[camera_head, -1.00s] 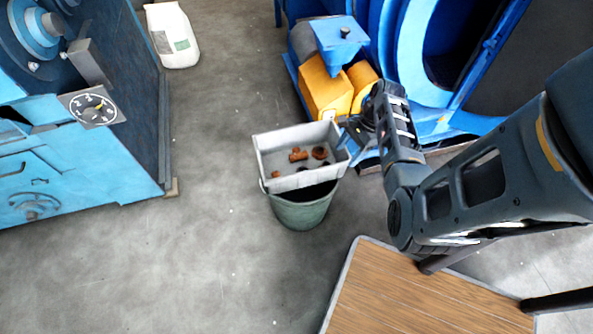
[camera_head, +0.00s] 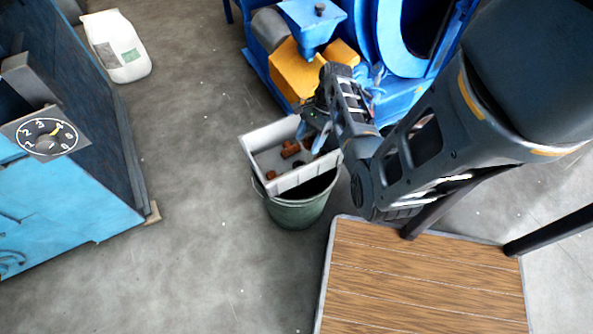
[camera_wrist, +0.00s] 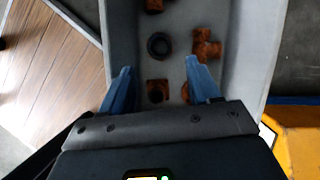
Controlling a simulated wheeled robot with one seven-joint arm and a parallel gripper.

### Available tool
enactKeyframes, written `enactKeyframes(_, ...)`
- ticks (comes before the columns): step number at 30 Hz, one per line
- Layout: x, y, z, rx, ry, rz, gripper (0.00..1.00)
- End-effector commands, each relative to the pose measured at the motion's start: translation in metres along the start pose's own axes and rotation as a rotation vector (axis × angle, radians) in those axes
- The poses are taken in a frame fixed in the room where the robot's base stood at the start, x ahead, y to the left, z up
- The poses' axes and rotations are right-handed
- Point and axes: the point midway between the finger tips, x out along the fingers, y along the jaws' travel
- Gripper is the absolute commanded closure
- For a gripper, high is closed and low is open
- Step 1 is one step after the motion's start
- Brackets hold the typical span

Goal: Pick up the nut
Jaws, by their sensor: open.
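A grey rectangular tray (camera_head: 301,179) rests on the rim of a green bucket (camera_head: 294,214) and holds several small parts. In the wrist view, a rusty blocky piece with a dark round hole (camera_wrist: 157,91), which looks like the nut, lies in the tray (camera_wrist: 253,40). A dark ring (camera_wrist: 158,45) lies just beyond it, and a rusty tee fitting (camera_wrist: 206,46) lies to the right. My gripper (camera_wrist: 158,66) is open above the tray, its blue fingers on either side of the rusty piece, holding nothing. In the head view, my gripper (camera_head: 312,135) covers the tray's right end.
Another rusty part (camera_wrist: 153,5) lies at the wrist view's top. A wooden-topped platform (camera_head: 425,275) stands right of the bucket. Blue and yellow machinery (camera_head: 290,72) is behind the tray, and a blue machine (camera_head: 75,210) stands left. Grey floor between is clear.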

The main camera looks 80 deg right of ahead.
Motion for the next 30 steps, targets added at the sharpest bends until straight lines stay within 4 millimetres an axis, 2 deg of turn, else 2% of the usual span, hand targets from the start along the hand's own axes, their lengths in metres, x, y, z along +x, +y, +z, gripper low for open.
enactKeyframes(3, 0.018, 0.000, -0.007, 0.000, 0.000, 0.000, 0.38)
enactKeyframes(13, 0.037, 0.000, -0.013, 0.000, -0.001, 0.001, 0.38)
enactKeyframes(23, 0.064, 0.001, -0.013, 0.001, 0.000, 0.000, 0.38)
enactKeyframes(30, 0.098, 0.004, -0.014, 0.001, 0.000, 0.002, 0.38)
